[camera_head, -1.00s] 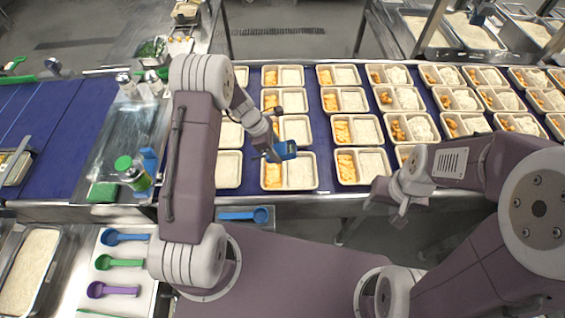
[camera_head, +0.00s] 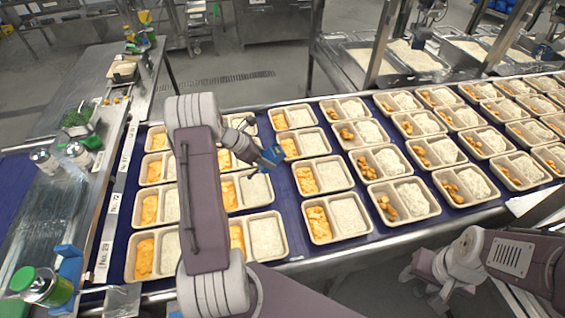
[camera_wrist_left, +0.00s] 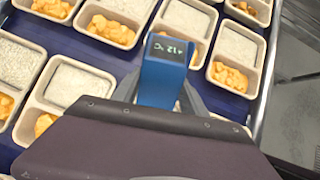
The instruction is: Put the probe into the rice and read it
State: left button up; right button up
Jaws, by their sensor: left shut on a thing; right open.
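My left gripper (camera_head: 257,154) is shut on a blue probe (camera_head: 271,158) above the trays in the head view. The probe also shows in the left wrist view (camera_wrist_left: 163,78), between the fingers, with a lit display that seems to read about 12 °C. Its tip is hidden, so I cannot tell whether it touches rice. White rice fills the larger compartment of many trays, such as this one (camera_head: 348,215), beside orange or brown food. My right gripper (camera_head: 413,268) is open and empty near the belt's front edge, at lower right.
A dark blue belt (camera_head: 300,240) carries rows of filled trays. A steel bench (camera_head: 45,205) with a green-lidded jar (camera_head: 50,288) stands at left. Large rice pans (camera_head: 415,60) stand behind the belt. Grey floor lies beyond.

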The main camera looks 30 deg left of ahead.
pick_arm(q)
jog(key=shift+s+a+f, duration=0.15)
jog(key=shift+s+a, duration=0.25)
jog(key=shift+a, duration=0.1)
jog(key=shift+s+t, duration=0.1)
jog(key=shift+t, duration=0.2)
jog(key=shift+w+d+f+b, duration=0.1)
jog(key=shift+w+f+b, duration=0.15)
jog(key=shift+f+b, duration=0.1)
notch_tip(320, 180, down, 8)
jog(key=b, duration=0.7)
jog(key=shift+f, duration=0.2)
pick_arm(e)
notch_tip(320, 180, down, 8)
pick_arm(q)
jog(key=shift+r, duration=0.1)
pick_arm(e)
jog(key=shift+s, duration=0.1)
dwell(3.0)
pick_arm(q)
notch_tip(320, 180, up, 9)
jog(key=p, duration=0.8)
jog(key=shift+r, duration=0.1)
jog(key=shift+s, duration=0.1)
pick_arm(e)
notch_tip(320, 180, up, 8)
